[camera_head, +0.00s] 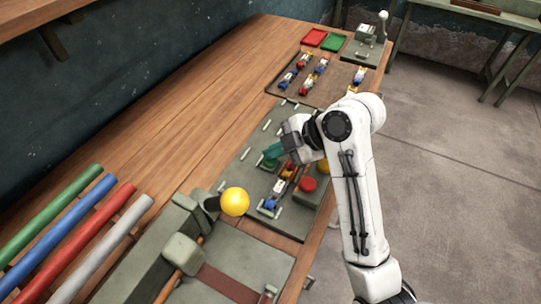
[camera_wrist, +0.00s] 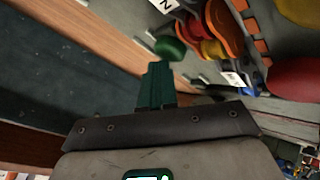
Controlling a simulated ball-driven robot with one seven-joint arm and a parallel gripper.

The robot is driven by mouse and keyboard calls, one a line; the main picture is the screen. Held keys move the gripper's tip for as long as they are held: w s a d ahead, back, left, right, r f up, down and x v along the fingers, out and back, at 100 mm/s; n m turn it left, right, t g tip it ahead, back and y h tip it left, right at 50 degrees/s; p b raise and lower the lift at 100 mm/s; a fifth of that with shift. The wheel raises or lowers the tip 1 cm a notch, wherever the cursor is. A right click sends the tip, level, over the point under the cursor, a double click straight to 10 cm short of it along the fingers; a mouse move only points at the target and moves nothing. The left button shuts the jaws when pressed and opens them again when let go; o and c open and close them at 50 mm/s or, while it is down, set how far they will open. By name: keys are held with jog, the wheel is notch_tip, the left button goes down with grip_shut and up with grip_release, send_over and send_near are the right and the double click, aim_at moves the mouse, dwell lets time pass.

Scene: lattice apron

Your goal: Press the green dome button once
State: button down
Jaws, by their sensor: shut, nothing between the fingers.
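The green dome button (camera_wrist: 170,47) shows in the wrist view just beyond my fingertips, a little to their right. In the head view the green dome (camera_head: 270,163) is small and partly hidden beside my fingers. My gripper (camera_head: 268,153) hangs over the grey-green panel (camera_head: 240,168), with its teal fingers shut together and empty. In the wrist view the gripper (camera_wrist: 157,68) points toward the dome. I cannot tell whether the fingertips touch it.
A red dome (camera_head: 308,184) and a yellow dome (camera_head: 323,167) sit on the same panel, near small colored parts and several pale handles. A yellow ball knob (camera_head: 235,201) stands nearer. Colored bars (camera_head: 75,222) lie at the left.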

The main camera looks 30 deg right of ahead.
aim_at(274, 161)
jog(key=shift+f, duration=0.4)
dwell(0.4)
jog(key=shift+r+p, duration=1.05)
jog(key=shift+r, duration=0.3)
jog(key=shift+r, duration=0.1)
notch_tip(274, 161, up, 5)
jog(key=p, duration=0.4)
dwell(0.4)
